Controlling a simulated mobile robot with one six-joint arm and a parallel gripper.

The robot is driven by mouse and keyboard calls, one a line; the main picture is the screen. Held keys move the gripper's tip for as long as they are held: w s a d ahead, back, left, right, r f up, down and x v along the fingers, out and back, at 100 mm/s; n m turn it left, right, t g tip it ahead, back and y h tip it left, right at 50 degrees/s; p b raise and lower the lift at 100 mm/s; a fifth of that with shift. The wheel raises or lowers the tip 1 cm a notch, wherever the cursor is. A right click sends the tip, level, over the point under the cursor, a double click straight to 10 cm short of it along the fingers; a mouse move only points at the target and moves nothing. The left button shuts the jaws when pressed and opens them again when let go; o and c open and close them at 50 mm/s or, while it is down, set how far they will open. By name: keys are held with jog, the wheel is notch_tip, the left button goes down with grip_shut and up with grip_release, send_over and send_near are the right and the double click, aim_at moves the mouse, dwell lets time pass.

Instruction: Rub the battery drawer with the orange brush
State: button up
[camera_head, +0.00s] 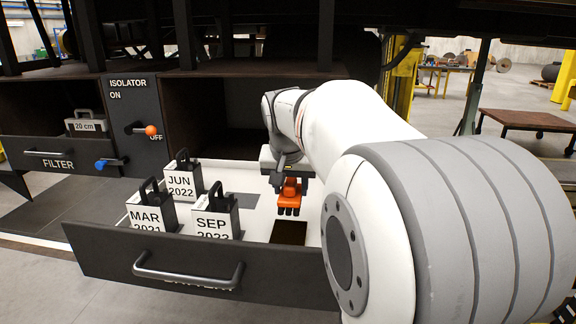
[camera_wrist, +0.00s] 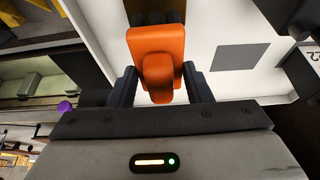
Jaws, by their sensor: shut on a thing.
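The orange brush (camera_head: 290,197) is held in my gripper (camera_head: 289,180) over the open battery drawer (camera_head: 165,260). Its dark bristle end points down, above or near a dark square on the drawer's white floor; I cannot tell whether it touches. In the wrist view the brush (camera_wrist: 157,50) sits between the two dark fingers of my gripper (camera_wrist: 160,88). The drawer holds batteries labelled JUN 2022 (camera_head: 181,184), MAR 2021 (camera_head: 148,215) and SEP 2022 or 2023 (camera_head: 214,220), on its left and middle. My arm hides the drawer's right end.
The isolator panel (camera_head: 137,110) has an orange-tipped handle and a blue-tipped handle. A dark undercarriage overhangs the drawer. A grey patch (camera_wrist: 235,57) lies on the white drawer floor.

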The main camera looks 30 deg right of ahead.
jog(key=shift+s+r+p, duration=0.1)
jog(key=shift+r+p, duration=0.75)
jog(key=shift+r, duration=0.7)
